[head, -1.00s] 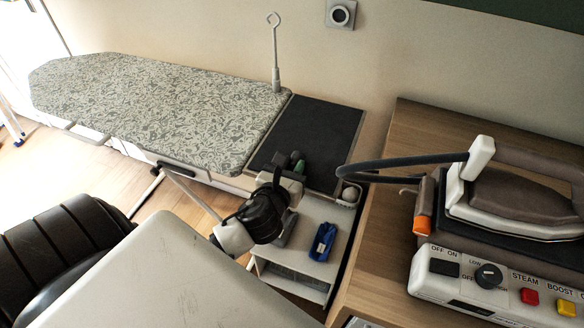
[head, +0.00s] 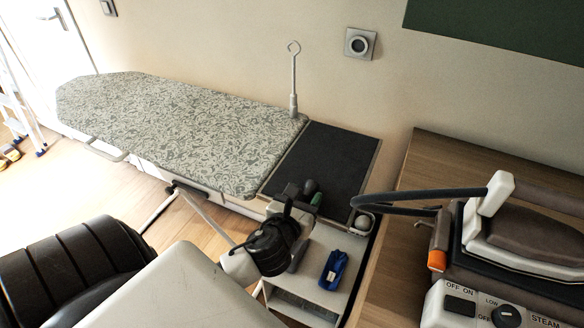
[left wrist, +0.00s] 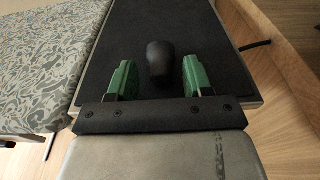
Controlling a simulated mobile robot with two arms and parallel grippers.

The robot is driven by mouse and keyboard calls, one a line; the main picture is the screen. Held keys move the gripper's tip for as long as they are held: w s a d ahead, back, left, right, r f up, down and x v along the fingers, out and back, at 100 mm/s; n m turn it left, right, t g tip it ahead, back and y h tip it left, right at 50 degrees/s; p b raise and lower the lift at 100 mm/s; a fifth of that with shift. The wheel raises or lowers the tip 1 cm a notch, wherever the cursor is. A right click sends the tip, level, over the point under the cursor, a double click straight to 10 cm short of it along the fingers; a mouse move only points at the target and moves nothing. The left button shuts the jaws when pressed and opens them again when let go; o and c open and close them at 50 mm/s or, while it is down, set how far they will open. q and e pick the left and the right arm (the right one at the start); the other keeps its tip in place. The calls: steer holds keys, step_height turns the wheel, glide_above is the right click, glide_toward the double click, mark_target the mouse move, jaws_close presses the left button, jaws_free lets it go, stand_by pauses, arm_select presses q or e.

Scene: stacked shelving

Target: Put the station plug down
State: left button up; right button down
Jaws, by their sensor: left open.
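The station plug (left wrist: 160,62) is a dark, rounded, bulb-like piece. In the left wrist view it lies on or just over the black pad, between and slightly beyond the green fingertips, with visible gaps on both sides. In the head view the plug (head: 311,186) shows small at the pad's near edge. My left gripper (left wrist: 161,78) is open around the plug's near end and not closed on it. It also shows in the head view (head: 303,196), partly hidden by its own wrist. The black pad (head: 328,160) is at the ironing board's right end. My right gripper is not in view.
The patterned ironing board (head: 180,125) extends left, with an upright hooked rod (head: 294,80) behind. A white shelf (head: 315,290) below holds a blue item (head: 334,270). At right, a wooden counter (head: 400,240) carries the iron (head: 530,225) and its control station (head: 470,305).

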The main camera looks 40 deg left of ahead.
arm_select(q)
steer(key=b+v, duration=0.1)
steer(key=v, duration=1)
steer(key=s+f+n+g+h, duration=0.1)
steer(key=f+n+g, duration=0.25)
steer(key=f, duration=0.75)
steer(key=s+a+f+n+g, duration=0.15)
steer(key=f+n, duration=0.35)
steer(key=f, duration=0.6)
steer(key=s+f+n+g+h, duration=0.1)
steer(key=s+f+n+g, duration=0.3)
steer(key=f, duration=0.8)
steer(key=s+d+f+n+g, duration=0.2)
steer(key=s+f+n+g, duration=0.1)
steer(key=s+f+n, duration=0.6)
steer(key=s+d+f+n+g+h, duration=0.1)
steer(key=s+d+f+n+g, duration=0.1)
steer(key=s+f+n, duration=0.7)
steer(key=shift+s+f+g+h, duration=0.3)
steer(key=shift+s+g, duration=0.1)
steer(key=shift+s, duration=0.25)
steer(key=shift+n, duration=0.25)
